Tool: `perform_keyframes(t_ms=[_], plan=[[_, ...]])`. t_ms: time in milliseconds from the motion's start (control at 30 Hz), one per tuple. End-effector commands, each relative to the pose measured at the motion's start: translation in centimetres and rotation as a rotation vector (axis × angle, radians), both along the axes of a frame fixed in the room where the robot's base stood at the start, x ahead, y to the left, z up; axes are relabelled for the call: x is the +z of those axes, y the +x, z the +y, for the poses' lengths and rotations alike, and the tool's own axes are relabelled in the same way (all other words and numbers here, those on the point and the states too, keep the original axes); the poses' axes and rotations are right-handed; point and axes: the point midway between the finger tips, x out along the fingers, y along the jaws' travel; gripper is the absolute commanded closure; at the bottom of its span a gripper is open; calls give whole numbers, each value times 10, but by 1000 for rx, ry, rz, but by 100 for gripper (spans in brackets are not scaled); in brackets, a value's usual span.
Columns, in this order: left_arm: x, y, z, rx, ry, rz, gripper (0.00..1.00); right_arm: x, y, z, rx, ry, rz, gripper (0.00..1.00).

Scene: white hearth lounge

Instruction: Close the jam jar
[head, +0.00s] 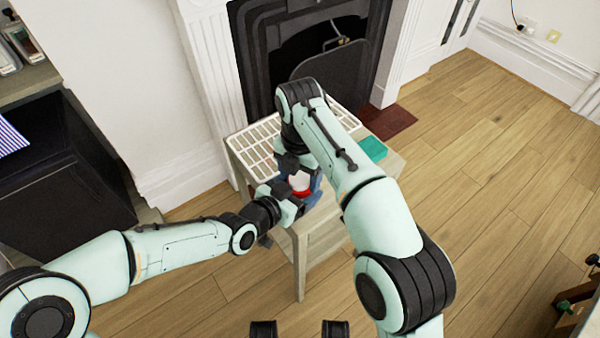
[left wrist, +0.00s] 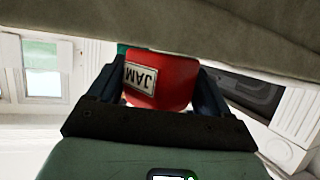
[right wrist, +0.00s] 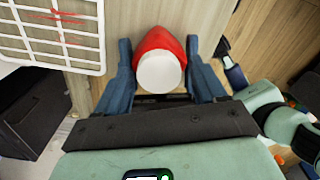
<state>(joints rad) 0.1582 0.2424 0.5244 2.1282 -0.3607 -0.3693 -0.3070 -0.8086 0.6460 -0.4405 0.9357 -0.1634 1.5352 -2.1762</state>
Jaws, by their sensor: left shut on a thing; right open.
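The jam jar (head: 301,193) is red with a white JAM label and stands on the small wooden table (head: 325,222). Its red side and label show in the left wrist view (left wrist: 172,84). A white round lid (right wrist: 160,73) sits on top of it; I cannot tell how tightly. My left gripper (head: 292,200) is shut on the jar from the left, with a finger on each side in the left wrist view (left wrist: 158,90). My right gripper (head: 297,170) is above the jar, pointing down. Its open fingers (right wrist: 158,60) are on either side of the lid, with gaps.
A white wire rack (head: 262,140) lies on the table behind the jar. A teal block (head: 372,148) is at the table's right side. The fireplace (head: 330,45) stands behind, a dark cabinet (head: 60,200) at left.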

Motion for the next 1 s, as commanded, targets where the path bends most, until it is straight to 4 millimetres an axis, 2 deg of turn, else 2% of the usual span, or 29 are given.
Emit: perform_keyframes(t_ms=[100,267,300,567,667,900,1000], plan=[[1,0,0,0,-1,-2,100,0,0,0,0,0,0,30],[1,0,0,0,-1,-2,100,0,0,0,0,-1,1,82],[1,0,0,1,0,-2,100,0,0,0,0,-1,1,88],[1,1,0,2,-1,-2,100,0,0,0,-56,-1,2,88],[1,1,1,2,-1,-2,100,0,0,0,-204,0,0,89],[1,1,1,3,-2,-2,100,0,0,0,-676,1,-3,89],[1,1,1,3,-2,-2,100,0,-1,0,-808,3,-4,89]])
